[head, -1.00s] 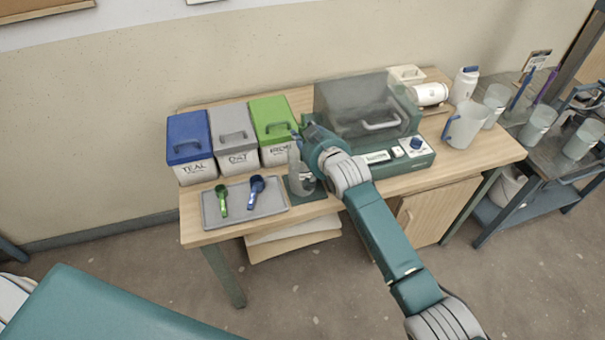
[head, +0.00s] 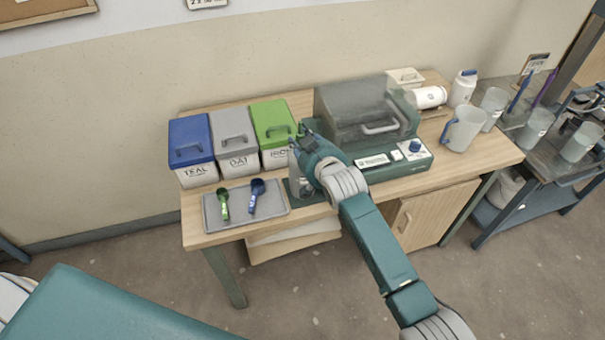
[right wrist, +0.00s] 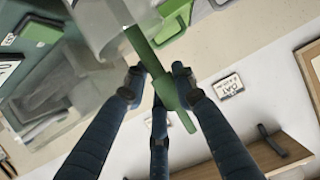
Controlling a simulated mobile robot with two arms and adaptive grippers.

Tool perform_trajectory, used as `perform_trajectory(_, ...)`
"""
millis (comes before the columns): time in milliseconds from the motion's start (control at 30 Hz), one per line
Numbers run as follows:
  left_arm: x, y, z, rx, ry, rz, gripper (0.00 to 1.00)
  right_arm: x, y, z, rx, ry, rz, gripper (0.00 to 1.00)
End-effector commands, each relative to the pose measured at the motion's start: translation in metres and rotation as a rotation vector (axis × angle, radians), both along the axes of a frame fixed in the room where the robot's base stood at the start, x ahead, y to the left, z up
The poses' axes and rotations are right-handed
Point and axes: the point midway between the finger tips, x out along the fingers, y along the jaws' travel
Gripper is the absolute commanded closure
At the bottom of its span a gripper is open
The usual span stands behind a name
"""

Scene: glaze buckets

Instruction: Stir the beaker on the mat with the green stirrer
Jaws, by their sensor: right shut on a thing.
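A clear beaker (head: 296,186) stands on a dark green mat (head: 325,207) at the table's front, partly hidden behind my right gripper (head: 297,148). In the right wrist view my right gripper (right wrist: 156,82) is shut on the green stirrer (right wrist: 163,88). The stirrer's upper end there overlaps the edge of the clear beaker (right wrist: 105,28). I cannot tell how deep the stirrer reaches into the beaker. In the head view the stirrer is hidden by the gripper. My left gripper is out of view.
A grey tray (head: 276,207) with a green scoop (head: 224,205) and a blue scoop (head: 256,196) lies to the left. Blue (head: 190,140), grey (head: 233,132) and green (head: 273,120) lidded buckets stand behind. A machine with a clear hood (head: 350,110) and a pitcher (head: 462,130) are on the right.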

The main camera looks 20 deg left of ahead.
Motion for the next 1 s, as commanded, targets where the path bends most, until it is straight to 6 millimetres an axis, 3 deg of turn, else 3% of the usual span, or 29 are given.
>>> perform_trajectory(233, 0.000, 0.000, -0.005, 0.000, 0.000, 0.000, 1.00, 0.005, -0.001, -0.001, 0.000, -0.002, 0.000, 1.00)
perform_trajectory(533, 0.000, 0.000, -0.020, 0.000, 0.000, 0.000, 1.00, 0.026, -0.005, -0.003, -0.001, -0.002, -0.001, 1.00)
perform_trajectory(1000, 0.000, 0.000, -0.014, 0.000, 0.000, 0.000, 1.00, 0.023, -0.004, 0.000, 0.001, -0.001, 0.001, 1.00)
